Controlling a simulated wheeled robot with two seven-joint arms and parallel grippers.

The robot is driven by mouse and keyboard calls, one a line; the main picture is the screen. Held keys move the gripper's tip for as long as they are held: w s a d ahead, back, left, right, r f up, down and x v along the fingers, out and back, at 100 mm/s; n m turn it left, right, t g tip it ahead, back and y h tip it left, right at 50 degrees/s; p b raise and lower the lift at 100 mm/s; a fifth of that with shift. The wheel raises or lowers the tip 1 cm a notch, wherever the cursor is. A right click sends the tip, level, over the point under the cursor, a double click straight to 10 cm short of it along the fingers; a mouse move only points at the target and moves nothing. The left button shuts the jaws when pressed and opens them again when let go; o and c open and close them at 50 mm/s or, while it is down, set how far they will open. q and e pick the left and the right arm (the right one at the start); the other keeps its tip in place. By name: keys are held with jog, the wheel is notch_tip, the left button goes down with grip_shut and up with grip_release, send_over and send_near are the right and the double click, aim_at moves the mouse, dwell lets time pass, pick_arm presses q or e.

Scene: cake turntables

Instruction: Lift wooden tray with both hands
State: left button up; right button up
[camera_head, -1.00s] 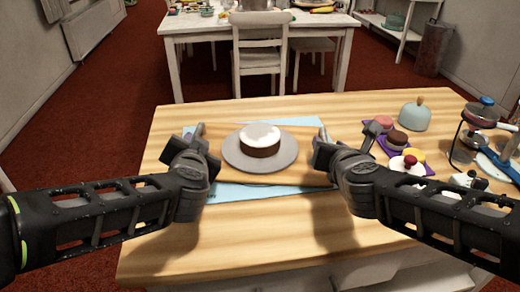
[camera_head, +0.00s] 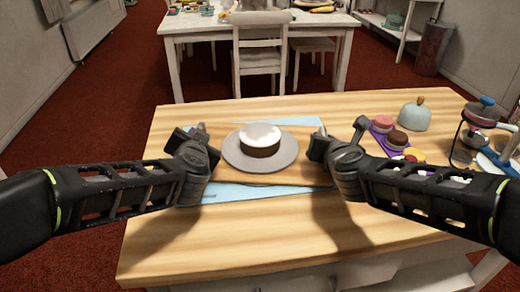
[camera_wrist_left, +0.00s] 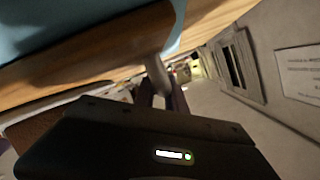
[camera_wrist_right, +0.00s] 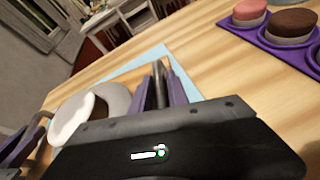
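The wooden tray (camera_head: 310,175) lies over the blue mat on the table, with a grey plate (camera_head: 240,162) and a dark cake with a white top (camera_head: 260,146) on it. My left gripper (camera_head: 196,133) is at the tray's left end, and my right gripper (camera_head: 343,135) is at its right end. Both are very near the tray; whether they touch it is hidden. In the right wrist view the cake (camera_wrist_right: 72,120) and plate (camera_wrist_right: 115,100) show beside the fingers. The wrist views do not show clearly how wide the fingers are apart.
The blue mat (camera_head: 225,194) shows around the tray on the light wooden table (camera_head: 230,245). A purple tray (camera_wrist_right: 262,42) of small cakes, a pale dome (camera_head: 415,116) and a stand (camera_head: 468,135) are to the right. A white chair (camera_head: 260,55) stands behind. The table's front is clear.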

grip_shut()
jog(key=shift+r, duration=0.1)
dwell(1.0)
